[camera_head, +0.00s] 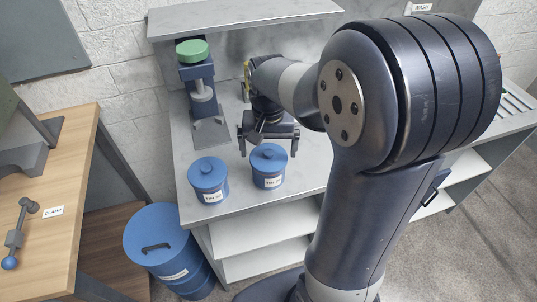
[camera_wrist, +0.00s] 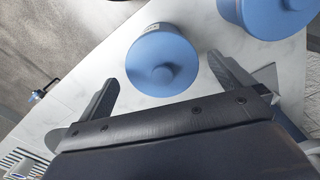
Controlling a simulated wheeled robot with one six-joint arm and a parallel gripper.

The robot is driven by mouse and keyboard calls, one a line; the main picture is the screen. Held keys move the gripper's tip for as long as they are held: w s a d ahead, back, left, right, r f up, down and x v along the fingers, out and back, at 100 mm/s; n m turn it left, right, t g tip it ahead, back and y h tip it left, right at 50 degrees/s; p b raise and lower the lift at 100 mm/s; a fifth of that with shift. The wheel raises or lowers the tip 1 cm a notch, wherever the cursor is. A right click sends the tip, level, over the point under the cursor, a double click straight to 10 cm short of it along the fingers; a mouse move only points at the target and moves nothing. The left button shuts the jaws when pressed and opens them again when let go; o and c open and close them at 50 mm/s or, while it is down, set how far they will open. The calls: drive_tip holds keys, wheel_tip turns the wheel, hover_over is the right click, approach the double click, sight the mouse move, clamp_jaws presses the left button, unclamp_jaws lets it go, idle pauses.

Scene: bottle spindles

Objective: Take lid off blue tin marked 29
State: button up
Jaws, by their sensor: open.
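Two blue lidded tins stand upright on the grey bench top. The right tin (camera_head: 268,168) has a white label that I cannot read with certainty, though it may say 29. Its round lid (camera_head: 268,153) has a small knob on top and also shows in the wrist view (camera_wrist: 150,80). The left tin (camera_head: 208,180) has its lid on too, and part of it shows at the upper right of the wrist view (camera_wrist: 262,18). My gripper (camera_head: 268,154) is open and empty, with one finger each side of the right tin's lid. I see no contact, and their exact height difference is unclear.
Behind the tins stands a dark fixture with a green top (camera_head: 192,50). A large blue drum (camera_head: 160,245) stands on the floor left of the bench (camera_head: 290,190). A wooden table (camera_head: 60,190) with a clamp is at far left.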

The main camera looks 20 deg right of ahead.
wheel_tip(320, 180, down, 2)
drive_tip(key=shift+f, duration=0.1)
drive_tip(key=c, duration=0.8)
